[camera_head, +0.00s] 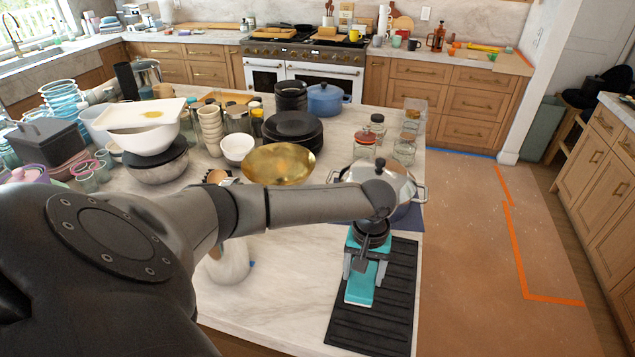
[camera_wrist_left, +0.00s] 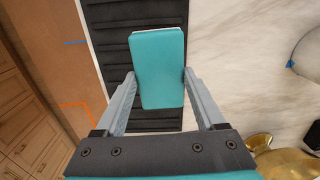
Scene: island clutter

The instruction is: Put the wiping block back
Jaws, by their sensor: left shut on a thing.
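The wiping block (camera_head: 360,289) is a teal block with a white layer showing at one edge in the left wrist view (camera_wrist_left: 157,68). My left gripper (camera_head: 364,268) is shut on it, with one grey finger against each long side. The gripper points down over a black ribbed mat (camera_head: 395,290) at the right front of the island. The block is over the mat; whether it touches it, I cannot tell. The mat also shows in the left wrist view (camera_wrist_left: 110,15). My right gripper is not in view.
A lidded pot (camera_head: 402,185) stands just behind the mat. A white jug (camera_head: 228,262) holding utensils is to the left, with bare marble between. A gold bowl (camera_head: 279,164), dark plates (camera_head: 292,130) and glass jars crowd the back. The island's edge is right of the mat.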

